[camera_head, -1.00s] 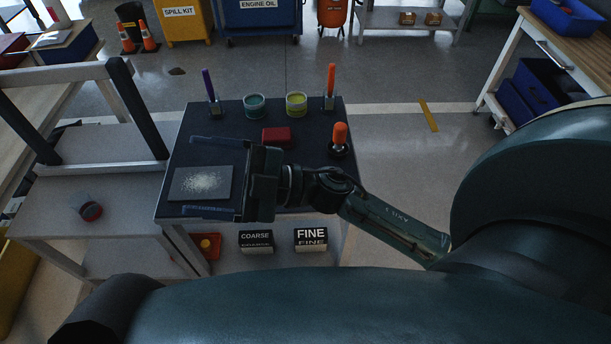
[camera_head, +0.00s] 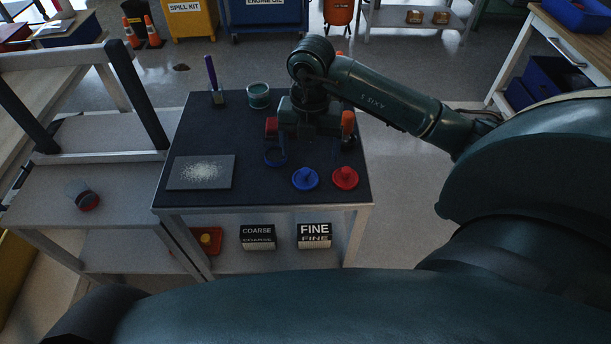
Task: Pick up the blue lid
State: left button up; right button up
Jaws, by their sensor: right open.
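The blue lid (camera_head: 305,179) lies on the dark top of the worktable, near its front edge, with a small knob on top. A red lid (camera_head: 345,178) lies just right of it. My right gripper (camera_head: 307,157) is open, its fingers spread wide and pointing down, just behind the two lids in the picture. Nothing shows between the fingers, and the blue lid is not between them. My left gripper is not in view.
A grey plate with pale grains (camera_head: 201,172) lies at the left. A teal pot (camera_head: 259,95) and a purple-handled brush (camera_head: 214,82) stand at the back. A red block (camera_head: 270,126) and an orange-handled tool (camera_head: 348,124) are partly hidden by my gripper.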

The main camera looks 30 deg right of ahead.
jog(key=f, duration=0.5)
jog(key=a+f, duration=0.1)
jog(key=f, duration=0.1)
jog(key=shift+w+f, duration=0.1)
jog(key=shift+f, duration=0.2)
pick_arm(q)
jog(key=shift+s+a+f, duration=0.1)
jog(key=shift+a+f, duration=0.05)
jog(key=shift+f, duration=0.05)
